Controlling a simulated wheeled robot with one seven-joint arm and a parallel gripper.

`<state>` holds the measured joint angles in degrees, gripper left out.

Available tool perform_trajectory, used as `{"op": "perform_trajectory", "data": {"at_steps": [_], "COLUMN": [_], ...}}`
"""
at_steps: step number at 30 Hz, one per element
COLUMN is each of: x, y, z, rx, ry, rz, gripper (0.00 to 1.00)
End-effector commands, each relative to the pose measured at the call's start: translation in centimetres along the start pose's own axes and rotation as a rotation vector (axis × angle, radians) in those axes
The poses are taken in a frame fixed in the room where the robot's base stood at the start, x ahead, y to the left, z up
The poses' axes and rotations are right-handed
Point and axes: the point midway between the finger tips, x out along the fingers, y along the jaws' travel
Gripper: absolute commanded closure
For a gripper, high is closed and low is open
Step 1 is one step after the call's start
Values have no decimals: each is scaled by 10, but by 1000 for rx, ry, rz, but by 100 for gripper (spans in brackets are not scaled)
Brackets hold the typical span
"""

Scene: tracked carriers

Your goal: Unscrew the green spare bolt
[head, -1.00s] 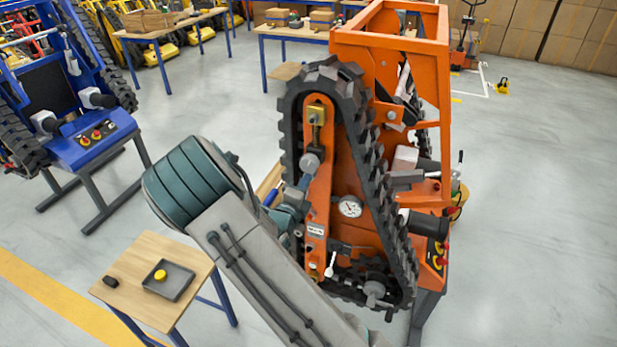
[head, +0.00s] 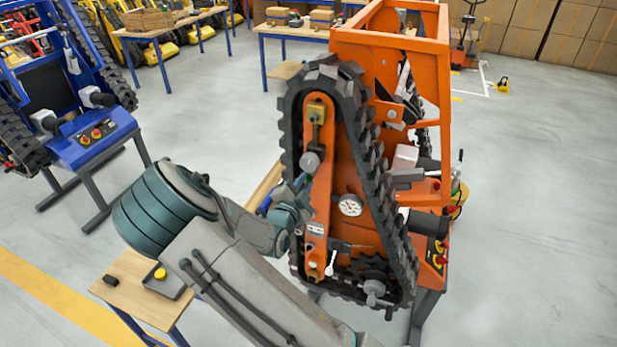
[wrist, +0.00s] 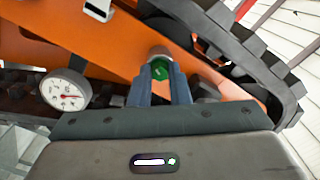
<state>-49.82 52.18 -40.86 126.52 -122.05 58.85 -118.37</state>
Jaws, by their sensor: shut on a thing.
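The green bolt (wrist: 160,69) shows in the wrist view between the two fingertips of my gripper (wrist: 160,84). My gripper is shut on it, in front of the orange side beam (wrist: 110,50) of the tracked carrier. A grey round part (wrist: 159,52) sits right behind the bolt; I cannot tell how far the bolt is screwed in. In the head view my arm reaches the orange beam (head: 319,130) from the left, and the bolt and fingertips are not clearly seen.
A white dial gauge (wrist: 66,90) is beside my gripper. The black track (head: 380,190) runs around the beam. A small wooden table (head: 125,290) with a grey tray (head: 178,292) and a yellow item (head: 160,274) stands at lower left.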

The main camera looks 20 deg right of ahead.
Motion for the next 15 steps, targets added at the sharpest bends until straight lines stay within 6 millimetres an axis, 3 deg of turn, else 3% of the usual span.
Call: {"op": "perform_trajectory", "data": {"at_steps": [8, 15], "x": [0, 0], "y": [0, 0], "z": [0, 0], "rx": [-7, -247], "ry": [0, 0], "rz": [0, -1], "gripper": [100, 100]}}
